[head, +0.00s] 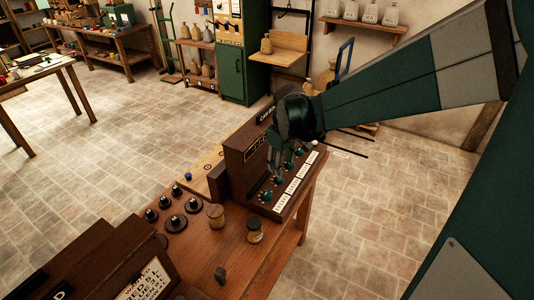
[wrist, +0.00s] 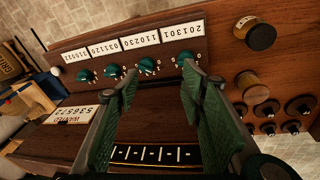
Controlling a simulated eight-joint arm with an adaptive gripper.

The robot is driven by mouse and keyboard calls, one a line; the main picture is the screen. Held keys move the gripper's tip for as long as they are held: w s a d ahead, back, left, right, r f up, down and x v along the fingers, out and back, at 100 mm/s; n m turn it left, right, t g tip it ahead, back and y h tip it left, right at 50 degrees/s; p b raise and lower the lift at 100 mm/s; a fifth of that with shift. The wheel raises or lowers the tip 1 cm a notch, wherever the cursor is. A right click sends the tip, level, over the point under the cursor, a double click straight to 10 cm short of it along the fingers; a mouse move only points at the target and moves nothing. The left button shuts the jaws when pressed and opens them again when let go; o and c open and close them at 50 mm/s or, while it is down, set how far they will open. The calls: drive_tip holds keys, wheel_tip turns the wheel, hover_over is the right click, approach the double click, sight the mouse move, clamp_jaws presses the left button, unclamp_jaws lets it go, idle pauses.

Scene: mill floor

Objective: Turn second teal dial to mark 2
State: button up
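Several teal dials stand in a row on a dark wooden console (head: 238,160), beside white number cards. In the wrist view the row has a far-left dial (wrist: 86,76), a dial right of it (wrist: 112,71), a third dial (wrist: 148,66) and a far-right dial (wrist: 185,60), partly hidden by a finger. My gripper (wrist: 160,75) is open, its two green fingers spread, with the third dial from the left showing between the tips. Contact cannot be told. Small marks ring the dials, too small to read. In the head view my gripper (head: 278,168) hangs over the console and hides some dials.
A wooden jar (head: 216,217), a dark jar (head: 255,231) and several black knobbed weights (head: 173,223) stand on the bench (head: 215,255) near the console.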

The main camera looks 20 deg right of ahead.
drive_tip(key=w+f+p, duration=0.1)
drive_tip(key=w+f, duration=0.1)
drive_tip(key=w+d+f+n+g+p, duration=0.1)
drive_tip(key=w+f+p, duration=0.1)
drive_tip(key=w, duration=0.1)
drive_tip(key=w+f+n+p, duration=0.1)
drive_tip(key=w+f, duration=0.2)
drive_tip(key=shift+d+g+p, duration=0.2)
drive_tip(key=shift+g+p, duration=0.1)
drive_tip(key=shift+p, duration=0.1)
drive_tip(key=shift+f, duration=0.15)
drive_tip(key=shift+f, duration=0.2)
drive_tip(key=shift+w+d+f, duration=0.1)
drive_tip(key=shift+f, duration=1.75)
drive_tip(key=shift+w+d+f, duration=0.1)
drive_tip(key=shift+f, duration=1.75)
drive_tip(key=c, duration=0.9)
